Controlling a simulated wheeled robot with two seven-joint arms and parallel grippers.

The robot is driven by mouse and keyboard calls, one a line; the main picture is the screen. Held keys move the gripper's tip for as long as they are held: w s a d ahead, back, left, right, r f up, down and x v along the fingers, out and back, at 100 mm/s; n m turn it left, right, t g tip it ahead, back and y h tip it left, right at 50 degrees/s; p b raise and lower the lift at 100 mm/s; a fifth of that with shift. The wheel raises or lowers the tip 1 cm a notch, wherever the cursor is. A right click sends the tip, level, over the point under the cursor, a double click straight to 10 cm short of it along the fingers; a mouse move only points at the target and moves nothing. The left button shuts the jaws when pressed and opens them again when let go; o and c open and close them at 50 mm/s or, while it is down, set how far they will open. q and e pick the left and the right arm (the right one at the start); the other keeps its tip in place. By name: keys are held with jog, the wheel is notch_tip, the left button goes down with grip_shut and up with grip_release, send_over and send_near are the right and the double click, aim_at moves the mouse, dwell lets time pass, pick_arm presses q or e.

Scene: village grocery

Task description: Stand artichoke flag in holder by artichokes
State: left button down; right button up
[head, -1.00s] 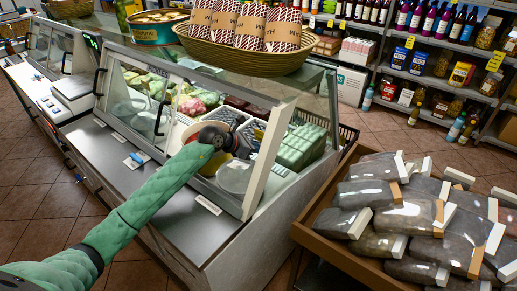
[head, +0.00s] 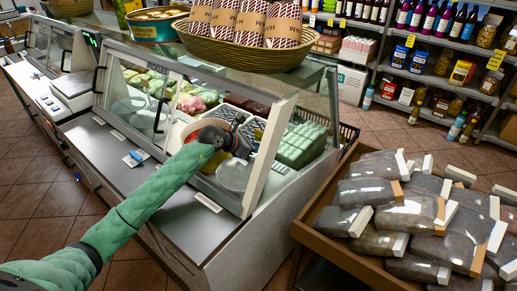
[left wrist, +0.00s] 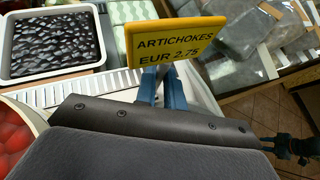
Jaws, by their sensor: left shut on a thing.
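The yellow flag (left wrist: 190,45) reads "ARTICHOKES EUR 2.75" and faces the left wrist camera, slightly tilted. The blue fingers of my left gripper (left wrist: 165,92) are shut on its lower part. In the head view my left gripper (head: 240,143) reaches through the open side of the glass counter, above the containers; the flag cannot be made out there. I cannot pick out the artichokes or the holder with certainty in either view.
The glass counter (head: 230,250) holds pale green packs (head: 301,145). A glass door with a black handle (head: 158,115) stands left of my gripper. A tray of dark food (left wrist: 52,72) and a white slotted strip (left wrist: 82,92) lie near the flag. A crate of packs (head: 350,262) stands at right.

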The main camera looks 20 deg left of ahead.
pick_arm(q)
jog(key=shift+s+d+f+b, duration=0.15)
jog(key=shift+d+f+b, duration=0.15)
jog(key=shift+f, duration=0.25)
jog(key=shift+s+d+f+b, duration=0.1)
jog(key=shift+d+f+b, duration=0.05)
jog(key=shift+f+b, duration=0.35)
dwell(0.7)
jog(key=c, duration=1.4)
grip_release()
jog(key=shift+f, duration=0.1)
jog(key=shift+c, duration=0.6)
jog(key=shift+s+a+f, duration=0.1)
jog(key=shift+s+a, duration=0.05)
jog(key=shift+s, duration=0.1)
jog(key=shift+s+a, duration=0.3)
jog(key=shift+a, duration=0.1)
jog(key=shift+s+a, duration=0.35)
jog(key=shift+a, duration=0.55)
jog(key=shift+r, duration=0.2)
jog(key=shift+a+r, duration=0.15)
